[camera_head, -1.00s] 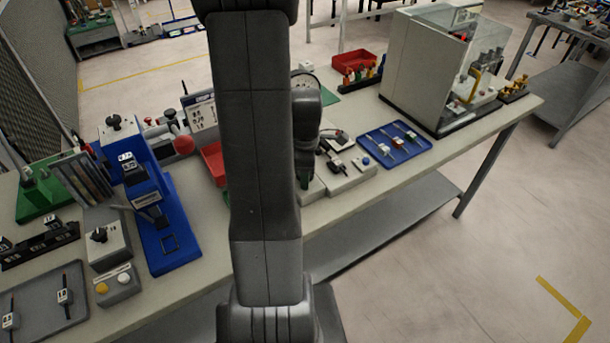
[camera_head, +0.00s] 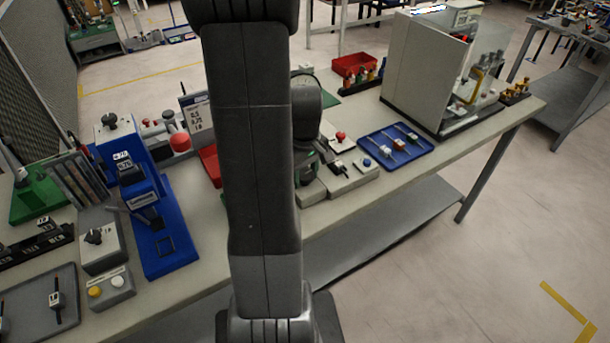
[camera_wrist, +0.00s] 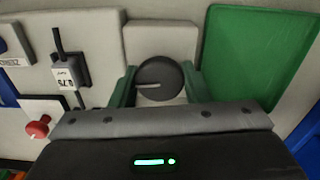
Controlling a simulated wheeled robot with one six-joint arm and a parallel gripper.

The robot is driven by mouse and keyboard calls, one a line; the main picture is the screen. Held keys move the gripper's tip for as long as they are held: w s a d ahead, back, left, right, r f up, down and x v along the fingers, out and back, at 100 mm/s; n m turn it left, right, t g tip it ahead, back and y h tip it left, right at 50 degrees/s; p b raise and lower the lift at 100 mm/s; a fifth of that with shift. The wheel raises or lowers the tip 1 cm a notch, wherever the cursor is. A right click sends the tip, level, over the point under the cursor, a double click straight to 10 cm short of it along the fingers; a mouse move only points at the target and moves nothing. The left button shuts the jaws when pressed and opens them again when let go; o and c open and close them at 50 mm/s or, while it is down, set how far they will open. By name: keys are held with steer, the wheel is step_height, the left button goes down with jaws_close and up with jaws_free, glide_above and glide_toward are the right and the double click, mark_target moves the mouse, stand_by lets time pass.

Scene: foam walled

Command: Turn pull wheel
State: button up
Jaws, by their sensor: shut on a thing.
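A round dark wheel (camera_wrist: 160,78) with a pale pointer line sits on a light grey box in the wrist view. The line points to the left. My gripper (camera_wrist: 159,72) has its two green fingers on either side of the wheel, shut on it. In the head view my own arm hides the wheel and most of the gripper; only a little of the wrist shows right of the arm.
Left of the wheel in the wrist view are a small labelled tool (camera_wrist: 66,75) and a red knob (camera_wrist: 38,127). A green panel (camera_wrist: 255,55) lies to the right. The head view shows a blue tray (camera_head: 395,147), a blue press (camera_head: 165,230) and a glass-fronted cabinet (camera_head: 425,70).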

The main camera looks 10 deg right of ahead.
mark_target(305, 174)
steer(key=shift+m, duration=0.9)
steer(key=o, duration=1)
steer(key=shift+c, duration=0.2)
step_height(305, 174, up, 14)
steer(key=shift+f, duration=0.15)
